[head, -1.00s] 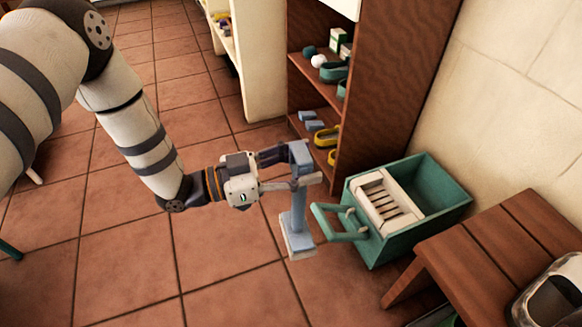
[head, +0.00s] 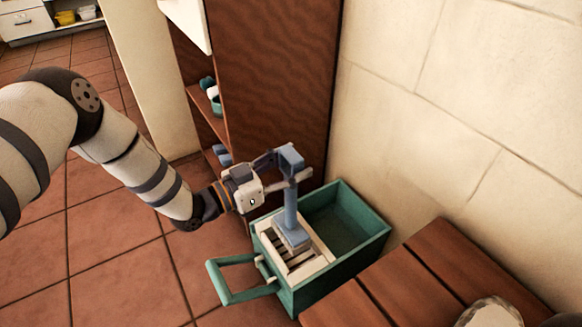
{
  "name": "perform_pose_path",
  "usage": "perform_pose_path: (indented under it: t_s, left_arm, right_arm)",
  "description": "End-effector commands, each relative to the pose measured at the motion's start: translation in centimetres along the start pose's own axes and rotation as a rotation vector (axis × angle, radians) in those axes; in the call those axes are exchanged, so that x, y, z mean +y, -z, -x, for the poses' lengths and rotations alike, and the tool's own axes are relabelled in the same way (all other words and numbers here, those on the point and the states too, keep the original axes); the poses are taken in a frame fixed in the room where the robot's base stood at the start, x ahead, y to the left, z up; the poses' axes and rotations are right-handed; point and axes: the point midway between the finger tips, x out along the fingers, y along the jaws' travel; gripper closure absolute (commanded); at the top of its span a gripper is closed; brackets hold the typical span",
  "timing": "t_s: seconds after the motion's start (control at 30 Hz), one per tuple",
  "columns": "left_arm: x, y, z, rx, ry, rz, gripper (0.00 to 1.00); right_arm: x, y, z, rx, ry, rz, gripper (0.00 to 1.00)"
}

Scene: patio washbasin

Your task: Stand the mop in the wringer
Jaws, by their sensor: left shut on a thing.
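The mop (head: 291,212) is a short blue-grey handle with a block at the top and a flat head at the bottom. My left gripper (head: 290,178) is shut on the mop near its top and holds it roughly upright. The mop's head is over the cream slotted wringer (head: 317,264), in the left part of the green bucket (head: 372,242). I cannot tell whether the head rests on the slats or hangs just above them. My right gripper is not in view.
The bucket's green handle (head: 237,296) sticks out to the front left. A brown slatted bench (head: 405,283) stands close on the right. A wooden shelf unit (head: 275,85) and a pale wall (head: 450,110) stand behind. Tiled floor (head: 110,240) lies open at left.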

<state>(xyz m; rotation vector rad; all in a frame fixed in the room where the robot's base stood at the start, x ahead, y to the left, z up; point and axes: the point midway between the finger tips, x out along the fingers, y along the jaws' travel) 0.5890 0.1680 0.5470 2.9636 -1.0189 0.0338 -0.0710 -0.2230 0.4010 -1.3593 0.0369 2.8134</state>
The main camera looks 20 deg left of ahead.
Motion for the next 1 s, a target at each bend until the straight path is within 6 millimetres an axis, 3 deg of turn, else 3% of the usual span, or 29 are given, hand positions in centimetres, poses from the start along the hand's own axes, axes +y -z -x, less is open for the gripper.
perform_pose_path:
  t_s: [0.27,1.0]
  left_arm:
    - [-0.1,-0.7,-0.1,0.001,0.004,0.0,0.79]
    - [-0.1,-7.5,0.1,0.001,0.004,0.001,0.79]
  right_arm:
    - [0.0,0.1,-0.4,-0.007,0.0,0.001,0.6]
    - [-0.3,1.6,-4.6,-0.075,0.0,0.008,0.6]
